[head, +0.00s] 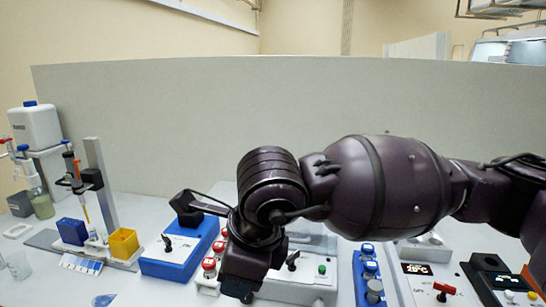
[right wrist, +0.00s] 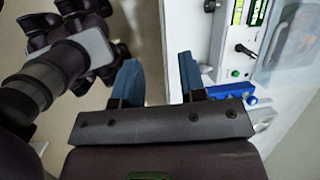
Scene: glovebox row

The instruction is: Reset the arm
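My right arm reaches in from the right across the middle of the head view, with its wrist bent downward over the bench. In the right wrist view my right gripper (right wrist: 158,68) has its two blue fingers spread apart. Nothing shows between them except pale floor and the edge of the white bench. In the head view the dark end of the arm hangs low in front of the control boxes, and the fingertips cannot be made out. My left gripper is in neither view.
A grey partition (head: 150,120) stands behind the bench. A blue switch box (head: 170,265), a yellow bin (head: 123,245), a blue bin (head: 72,231) and a white jug (head: 35,128) are at left. A panel with a red lever (head: 446,289) is at lower right. The arm hides part of the middle.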

